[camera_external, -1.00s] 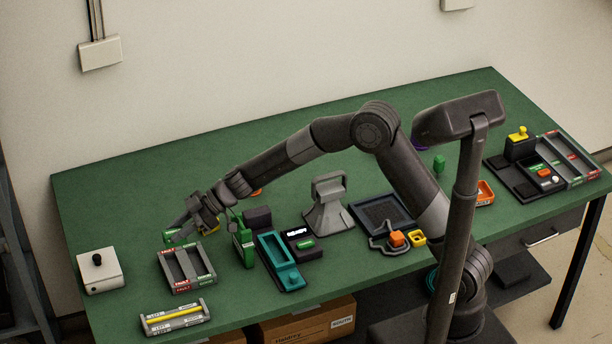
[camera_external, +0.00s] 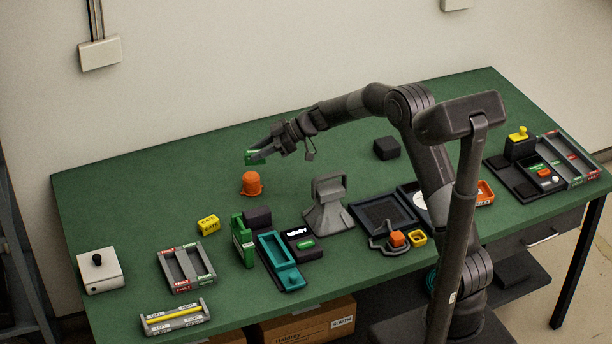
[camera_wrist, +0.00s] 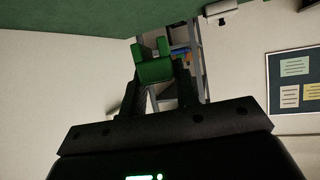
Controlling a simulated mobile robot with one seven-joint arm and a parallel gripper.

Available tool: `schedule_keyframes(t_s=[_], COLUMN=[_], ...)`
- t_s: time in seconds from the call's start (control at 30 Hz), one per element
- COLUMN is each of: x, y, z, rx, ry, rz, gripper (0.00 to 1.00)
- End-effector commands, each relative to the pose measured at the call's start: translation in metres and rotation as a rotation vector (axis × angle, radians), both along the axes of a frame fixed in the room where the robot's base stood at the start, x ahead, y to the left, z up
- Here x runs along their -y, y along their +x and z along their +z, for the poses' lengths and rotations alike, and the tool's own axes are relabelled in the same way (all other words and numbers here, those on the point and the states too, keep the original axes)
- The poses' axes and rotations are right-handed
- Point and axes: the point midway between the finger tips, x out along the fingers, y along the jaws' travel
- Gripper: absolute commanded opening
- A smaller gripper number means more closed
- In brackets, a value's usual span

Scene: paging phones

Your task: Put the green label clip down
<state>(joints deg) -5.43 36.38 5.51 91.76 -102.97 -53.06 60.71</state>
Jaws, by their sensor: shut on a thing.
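The green label clip (camera_wrist: 153,65) sits between the fingertips of my gripper (camera_wrist: 158,82) in the wrist view. In the external view the clip (camera_external: 252,158) shows as a small green piece at the left tip of my gripper (camera_external: 262,154). My gripper is shut on the clip and holds it in the air over the back left part of the green table (camera_external: 340,135). In the external view it appears just above and behind an orange dome-shaped thing (camera_external: 251,184). The clip's exact height over the table is hard to tell.
A dark block (camera_external: 386,148) stands further right. The back left is clear.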

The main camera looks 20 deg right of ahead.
Motion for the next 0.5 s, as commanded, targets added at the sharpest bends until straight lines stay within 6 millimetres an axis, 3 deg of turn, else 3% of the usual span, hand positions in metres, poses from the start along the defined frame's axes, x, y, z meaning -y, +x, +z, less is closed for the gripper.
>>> schedule_keyframes(t_s=[0.03,0.2,0.33,0.5], x=[0.029,0.118,0.17,0.215], y=[0.01,0.028,0.032,0.032], z=[0.0,0.0,0.0,-0.001], rx=[-0.001,-0.006,-0.011,-0.017], ry=[0.0,-0.004,-0.007,-0.008], rz=[-0.024,-0.082,-0.111,-0.14], gripper=[0.07,0.07,0.07,0.07])
